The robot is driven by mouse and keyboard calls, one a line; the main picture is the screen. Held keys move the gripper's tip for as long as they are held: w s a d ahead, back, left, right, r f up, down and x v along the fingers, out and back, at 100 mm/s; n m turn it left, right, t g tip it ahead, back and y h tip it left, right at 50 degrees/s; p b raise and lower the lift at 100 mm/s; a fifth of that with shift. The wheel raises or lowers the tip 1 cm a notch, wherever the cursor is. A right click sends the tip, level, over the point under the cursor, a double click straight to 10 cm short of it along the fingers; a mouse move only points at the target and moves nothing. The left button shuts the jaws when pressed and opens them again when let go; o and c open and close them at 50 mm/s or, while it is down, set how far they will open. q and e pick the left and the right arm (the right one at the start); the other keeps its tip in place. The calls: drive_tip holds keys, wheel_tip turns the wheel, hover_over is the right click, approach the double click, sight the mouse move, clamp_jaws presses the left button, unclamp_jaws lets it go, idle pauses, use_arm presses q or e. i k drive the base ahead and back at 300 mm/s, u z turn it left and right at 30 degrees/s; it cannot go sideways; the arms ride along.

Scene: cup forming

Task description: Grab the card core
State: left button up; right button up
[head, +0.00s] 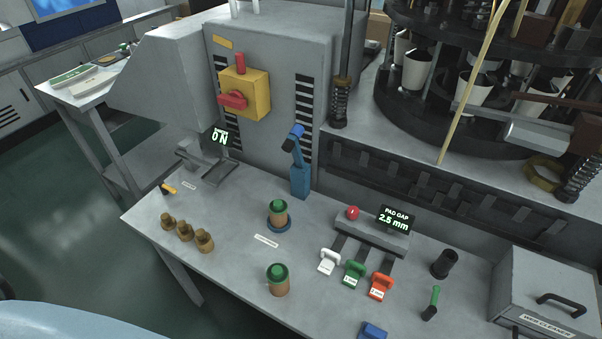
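Two tan, card-like cylinders with green tops stand upright on the grey workbench (225,255). The farther cylinder (278,218) stands on a round blue base (289,228). The nearer cylinder (279,288) stands toward the bench's front edge. I cannot tell from this view which one is the card core, as no label on either can be read. Neither of my grippers is in view, and nothing is seen touching the cylinders.
Several brass fittings (184,231) stand to the left. A blue device (300,178) stands behind. White (329,262), green (354,274) and red (380,287) tagged pieces lie right, before the "PAD GAP 2.5 mm" display (395,219). A grey web cleaner box (545,290) fills the right corner.

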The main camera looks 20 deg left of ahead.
sight(277, 221)
drive_tip(key=z, duration=1.65)
drive_tip(key=k, duration=1.25)
drive_tip(key=u, duration=1.95)
drive_tip(key=i, duration=0.35)
drive_tip(key=u, duration=0.1)
